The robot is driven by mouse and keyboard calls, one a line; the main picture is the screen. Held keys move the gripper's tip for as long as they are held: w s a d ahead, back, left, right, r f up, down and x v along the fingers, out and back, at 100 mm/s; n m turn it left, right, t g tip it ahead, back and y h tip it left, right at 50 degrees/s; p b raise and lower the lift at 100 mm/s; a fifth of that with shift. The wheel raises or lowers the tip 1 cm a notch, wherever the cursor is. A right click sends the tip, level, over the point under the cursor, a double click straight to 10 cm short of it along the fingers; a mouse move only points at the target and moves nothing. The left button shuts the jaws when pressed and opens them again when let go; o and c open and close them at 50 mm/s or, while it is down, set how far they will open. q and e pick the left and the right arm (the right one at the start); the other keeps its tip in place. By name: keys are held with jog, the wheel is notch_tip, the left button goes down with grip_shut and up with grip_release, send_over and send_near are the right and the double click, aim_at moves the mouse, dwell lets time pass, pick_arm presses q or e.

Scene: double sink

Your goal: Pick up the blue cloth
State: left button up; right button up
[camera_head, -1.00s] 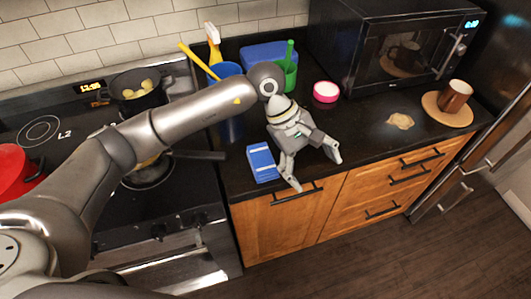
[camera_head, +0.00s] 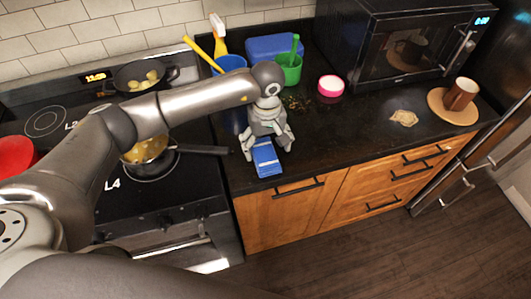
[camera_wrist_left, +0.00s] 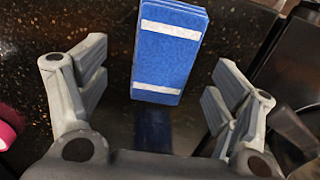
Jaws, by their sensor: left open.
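The blue cloth (camera_head: 266,161), folded and with white stripes, lies on the dark counter near its front edge, beside the stove. My left gripper (camera_head: 268,149) is over the cloth's back end, with one finger to each side. In the left wrist view the cloth (camera_wrist_left: 170,55) lies ahead of and between the two fingers of my left gripper (camera_wrist_left: 160,95). The gripper is open, and a gap shows between each finger and the cloth. My right gripper is not in view.
A blue container (camera_head: 230,64) with brushes and a green cup (camera_head: 288,68) stand behind the gripper. A pink-rimmed bowl (camera_head: 331,86) is to the right. Pans (camera_head: 152,172) are on the stove at left. The counter right of the cloth is mostly clear.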

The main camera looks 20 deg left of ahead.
aim_at(265, 153)
pick_arm(q)
notch_tip(265, 153, down, 3)
jog(key=shift+s+a+f+p, duration=0.1)
jog(key=shift+s+a+p, duration=0.05)
jog(key=shift+p, duration=0.6)
jog(key=shift+f, duration=0.3)
jog(key=shift+c, duration=0.3)
jog(key=c, duration=1.1)
jog(key=shift+r, duration=0.1)
